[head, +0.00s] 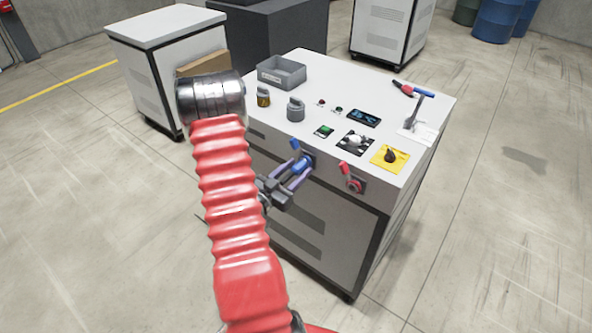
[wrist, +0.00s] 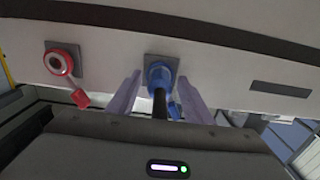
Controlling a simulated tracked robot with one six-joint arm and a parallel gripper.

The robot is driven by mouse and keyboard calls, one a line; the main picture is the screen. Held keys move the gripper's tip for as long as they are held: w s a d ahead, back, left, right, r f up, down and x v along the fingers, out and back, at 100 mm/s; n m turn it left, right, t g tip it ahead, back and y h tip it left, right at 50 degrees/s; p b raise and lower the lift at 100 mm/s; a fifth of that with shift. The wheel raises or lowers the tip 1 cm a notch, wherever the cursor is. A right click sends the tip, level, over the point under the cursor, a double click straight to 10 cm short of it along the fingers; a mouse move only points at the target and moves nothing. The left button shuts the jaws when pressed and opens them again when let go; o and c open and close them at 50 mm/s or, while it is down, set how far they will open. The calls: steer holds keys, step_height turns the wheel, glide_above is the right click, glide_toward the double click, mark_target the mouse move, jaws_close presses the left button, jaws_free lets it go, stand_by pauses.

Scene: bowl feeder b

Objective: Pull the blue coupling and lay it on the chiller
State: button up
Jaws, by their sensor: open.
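The blue coupling (head: 302,166) sits in a square grey socket plate on the front face of the white cabinet, the chiller (head: 335,85). In the wrist view the blue coupling (wrist: 160,77) has a dark hose or stem running down from it toward me. A blue lever shows at the coupling in both views. My gripper (head: 297,175) is open, with one finger on each side of the coupling; in the wrist view the fingers (wrist: 158,95) stand apart from it, with small gaps. Whether either finger touches it cannot be told.
A red coupling port (head: 354,184) with a red lever is beside the blue one.

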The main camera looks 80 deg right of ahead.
mark_target(294, 172)
stand_by(0.4)
jaws_close()
stand_by(0.4)
steer(key=shift+a, duration=0.1)
steer(key=shift+w+a, duration=0.2)
steer(key=shift+a, duration=0.1)
steer(key=shift+w+a, duration=0.25)
steer(key=shift+a, duration=0.4)
steer(key=shift+w+a, duration=0.2)
steer(key=shift+a, duration=0.1)
steer(key=shift+w+a, duration=0.1)
steer(key=shift+a, duration=0.25)
steer(key=shift+w+a, duration=0.15)
steer(key=shift+a, duration=0.15)
steer(key=shift+w+a, duration=0.15)
steer(key=shift+a, duration=0.2)
